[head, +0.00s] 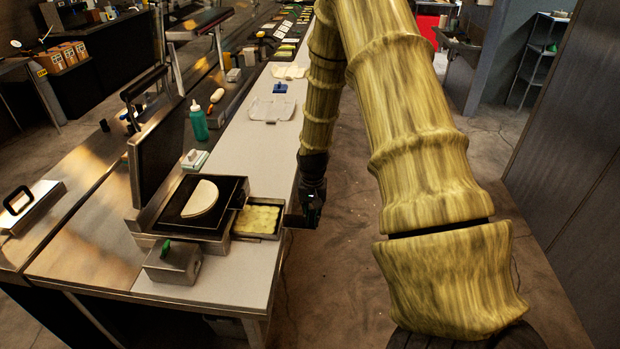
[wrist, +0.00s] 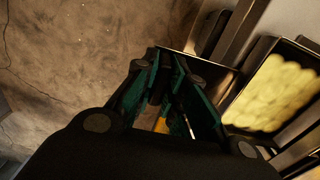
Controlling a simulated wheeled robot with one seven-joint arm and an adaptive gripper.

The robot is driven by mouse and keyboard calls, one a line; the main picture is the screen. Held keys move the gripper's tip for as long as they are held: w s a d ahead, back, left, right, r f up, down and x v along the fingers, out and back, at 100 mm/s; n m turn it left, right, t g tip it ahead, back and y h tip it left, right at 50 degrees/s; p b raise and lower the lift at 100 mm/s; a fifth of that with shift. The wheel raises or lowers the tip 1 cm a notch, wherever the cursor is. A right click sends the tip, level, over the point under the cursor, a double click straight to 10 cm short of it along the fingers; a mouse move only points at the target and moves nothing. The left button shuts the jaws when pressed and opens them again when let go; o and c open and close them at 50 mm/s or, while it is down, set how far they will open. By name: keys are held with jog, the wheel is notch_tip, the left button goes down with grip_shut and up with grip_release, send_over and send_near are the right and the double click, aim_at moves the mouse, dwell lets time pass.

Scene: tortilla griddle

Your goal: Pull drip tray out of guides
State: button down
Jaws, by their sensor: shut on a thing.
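The drip tray, a shallow dark-rimmed metal tray (head: 255,237) with a lumpy pale yellow layer in it, sits at the right side of the griddle (head: 176,234) at counter level. Its yellow contents (wrist: 270,95) fill the right of the wrist view. My gripper (head: 306,221) is at the tray's right, past the counter edge and above the floor. In the wrist view its green-sided fingers (wrist: 172,62) close on a thin dark metal plate (wrist: 212,76) beside the tray. The exact contact is hidden between the fingers. The guides cannot be clearly made out.
A half-round pale tortilla (head: 201,199) lies on the griddle plate, whose dark lid (head: 158,130) stands raised. A metal box with a green knob (head: 172,262) stands in front. A green bottle (head: 198,122) stands behind. Open floor (head: 345,250) lies right of the counter.

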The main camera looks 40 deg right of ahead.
jog(key=shift+s+d+p, duration=0.45)
jog(key=shift+s+d, duration=0.7)
jog(key=shift+s, duration=0.15)
dwell(1.2)
jog(key=shift+s, duration=0.15)
